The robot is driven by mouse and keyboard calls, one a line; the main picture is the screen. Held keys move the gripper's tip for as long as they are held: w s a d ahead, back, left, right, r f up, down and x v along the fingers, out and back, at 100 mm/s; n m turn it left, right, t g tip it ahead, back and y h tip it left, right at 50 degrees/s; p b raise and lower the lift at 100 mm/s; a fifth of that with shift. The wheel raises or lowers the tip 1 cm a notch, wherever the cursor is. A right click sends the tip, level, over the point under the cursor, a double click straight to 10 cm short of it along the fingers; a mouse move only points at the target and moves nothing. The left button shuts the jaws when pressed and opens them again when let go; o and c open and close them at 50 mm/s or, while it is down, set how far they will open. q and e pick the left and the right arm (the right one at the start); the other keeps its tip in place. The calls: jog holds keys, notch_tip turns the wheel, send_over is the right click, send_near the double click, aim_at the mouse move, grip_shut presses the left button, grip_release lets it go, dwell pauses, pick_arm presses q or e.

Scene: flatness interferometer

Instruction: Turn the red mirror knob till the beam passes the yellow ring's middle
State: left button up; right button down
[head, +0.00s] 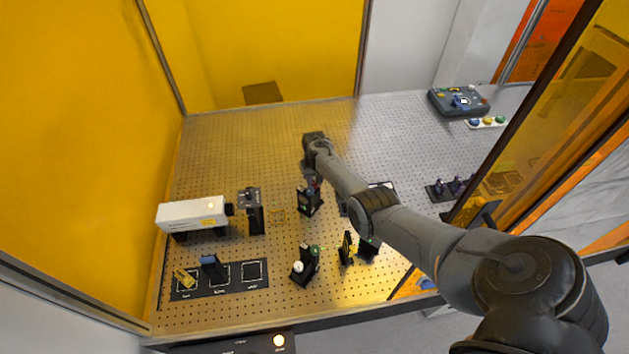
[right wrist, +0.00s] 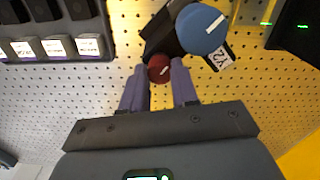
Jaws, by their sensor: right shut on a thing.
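The red mirror knob (right wrist: 159,68) sits between the two purple fingers of my right gripper (right wrist: 159,88) in the right wrist view, and the gripper is shut on it. A larger blue knob (right wrist: 203,28) is on the same black mount, close by. In the head view my right gripper (head: 314,179) reaches down to that black mirror mount (head: 309,201), and the red knob is mostly hidden there. The yellow ring (head: 347,246) stands upright on a dark post near the front. I cannot make out the beam or where it crosses the ring. My left gripper is not in view.
A white laser box (head: 190,214) stands at the left, with a black post (head: 256,219) beside it. A mount with a green knob (head: 306,264) stands near the front. A grey control box (head: 458,101) lies at the back right. The board's back middle is clear.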

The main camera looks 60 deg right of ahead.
aim_at(314, 183)
jog(key=c, duration=0.8)
grip_release()
jog(key=shift+c, duration=0.2)
jog(key=shift+r, duration=0.65)
notch_tip(314, 183, up, 10)
jog(key=shift+f+p, duration=0.25)
jog(key=shift+p, duration=0.05)
jog(key=shift+r, duration=0.1)
